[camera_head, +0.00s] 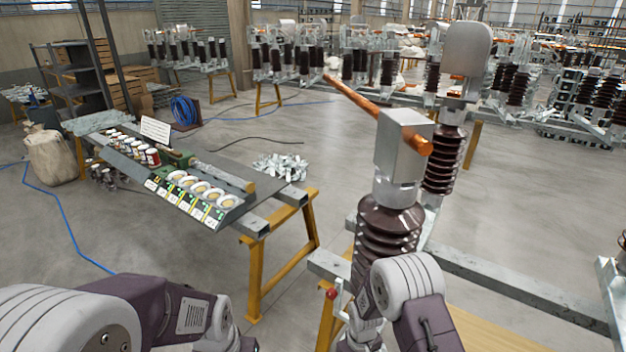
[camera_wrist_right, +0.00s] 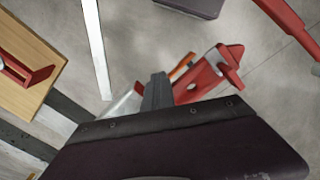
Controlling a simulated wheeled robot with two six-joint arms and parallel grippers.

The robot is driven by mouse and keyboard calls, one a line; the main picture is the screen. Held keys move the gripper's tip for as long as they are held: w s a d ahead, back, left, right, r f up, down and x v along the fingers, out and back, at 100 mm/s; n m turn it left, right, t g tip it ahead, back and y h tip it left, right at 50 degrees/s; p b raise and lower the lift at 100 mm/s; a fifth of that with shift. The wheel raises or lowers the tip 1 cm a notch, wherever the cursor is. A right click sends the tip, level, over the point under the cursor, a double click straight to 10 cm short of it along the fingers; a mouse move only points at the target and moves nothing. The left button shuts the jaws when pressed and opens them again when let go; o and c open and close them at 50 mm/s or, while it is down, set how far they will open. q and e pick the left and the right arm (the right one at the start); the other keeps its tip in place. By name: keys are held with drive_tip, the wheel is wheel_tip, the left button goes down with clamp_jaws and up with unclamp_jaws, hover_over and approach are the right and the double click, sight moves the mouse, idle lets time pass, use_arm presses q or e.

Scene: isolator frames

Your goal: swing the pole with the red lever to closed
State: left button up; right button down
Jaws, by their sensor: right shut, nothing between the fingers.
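The near pole stands right of centre in the head view, with a brown ribbed insulator (camera_head: 388,235) and a silver head block (camera_head: 402,140). Its copper arm (camera_head: 360,103) points to the back left, apart from the neighbouring pole (camera_head: 445,150). A red lever knob (camera_head: 332,293) shows low beside the insulator's base. My right arm covers part of the base. In the right wrist view my right gripper (camera_wrist_right: 157,90) is shut and empty, close beside a red part (camera_wrist_right: 210,79); I cannot tell whether they touch. My left arm shows at lower left; its gripper is out of view.
A sorting table (camera_head: 255,222) with cups and jars on yellow trestles stands at left. A galvanised beam (camera_head: 510,292) runs right from the pole. A wooden board (camera_wrist_right: 30,75) lies at left in the wrist view.

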drive_tip(key=shift+w+a, duration=0.25)
drive_tip(key=shift+a, duration=0.45)
drive_tip(key=shift+w+a+b, duration=0.25)
drive_tip(key=shift+w+a, duration=0.1)
drive_tip(key=shift+a, duration=0.35)
drive_tip(key=shift+w+a+b, duration=0.2)
drive_tip(key=shift+w+a, duration=0.15)
drive_tip(key=shift+a, duration=0.3)
drive_tip(key=shift+w+a+b, duration=0.3)
drive_tip(key=shift+w+a, duration=0.15)
drive_tip(key=shift+a, duration=0.15)
drive_tip(key=shift+w+a+b, duration=0.25)
drive_tip(key=shift+w+a, duration=0.15)
drive_tip(key=shift+a, duration=0.2)
